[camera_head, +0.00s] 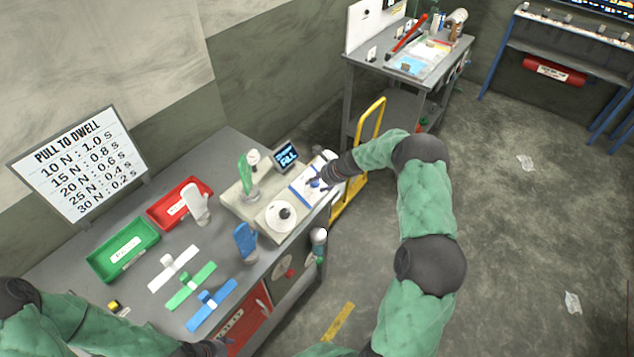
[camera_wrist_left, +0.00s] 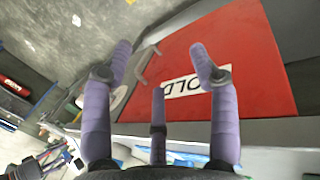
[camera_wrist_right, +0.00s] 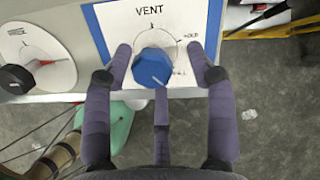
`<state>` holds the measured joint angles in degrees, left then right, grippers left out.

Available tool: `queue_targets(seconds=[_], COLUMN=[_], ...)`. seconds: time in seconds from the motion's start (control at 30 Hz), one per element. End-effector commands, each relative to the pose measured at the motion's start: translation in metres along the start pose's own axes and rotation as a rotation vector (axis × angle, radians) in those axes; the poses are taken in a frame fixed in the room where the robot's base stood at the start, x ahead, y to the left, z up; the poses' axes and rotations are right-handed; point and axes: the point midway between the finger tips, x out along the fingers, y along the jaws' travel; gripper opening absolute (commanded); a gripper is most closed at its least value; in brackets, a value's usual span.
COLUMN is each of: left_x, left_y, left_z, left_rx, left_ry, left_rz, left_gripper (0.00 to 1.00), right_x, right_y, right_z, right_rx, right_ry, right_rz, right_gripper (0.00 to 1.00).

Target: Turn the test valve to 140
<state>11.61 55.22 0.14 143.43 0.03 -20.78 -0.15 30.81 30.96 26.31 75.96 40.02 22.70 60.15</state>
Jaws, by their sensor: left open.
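A blue knob (camera_wrist_right: 152,68) sits on a white plate (camera_wrist_right: 110,15) marked VENT, with HOLD printed to its right. My right gripper (camera_wrist_right: 160,52) is over it, open, with a finger on each side and a gap on the right. In the head view my right gripper (camera_head: 318,183) partly hides this knob. A round white dial (camera_wrist_right: 45,50) with a black knob (camera_wrist_right: 15,80) and red pointer lies to the left; it shows in the head view (camera_head: 268,222) too. Its printing is cut off. My left gripper (camera_wrist_left: 160,48) is open and empty before a red panel (camera_wrist_left: 235,50) at the bench front.
A small screen (camera_head: 286,155) stands behind the knobs. A yellow trolley frame (camera_head: 375,120) stands close beyond my right gripper. The floor to the right is mostly clear.

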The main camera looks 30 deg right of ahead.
Motion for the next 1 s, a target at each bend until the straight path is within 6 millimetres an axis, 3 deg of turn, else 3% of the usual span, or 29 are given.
queue_targets(seconds=[0.4,1.0], left_x=[0.000,0.000], left_y=[0.000,0.000], left_z=[0.000,0.000], left_rx=[0.000,0.000], left_ry=[0.000,0.000], left_rz=[0.000,0.000], left_gripper=[0.60,0.60], right_x=[-0.006,-0.107], right_y=[0.003,0.001], right_z=[0.001,-0.001], right_rx=[-0.002,0.001], right_ry=[-0.002,-0.002], right_rz=[0.008,0.004], right_gripper=[0.60,0.60])
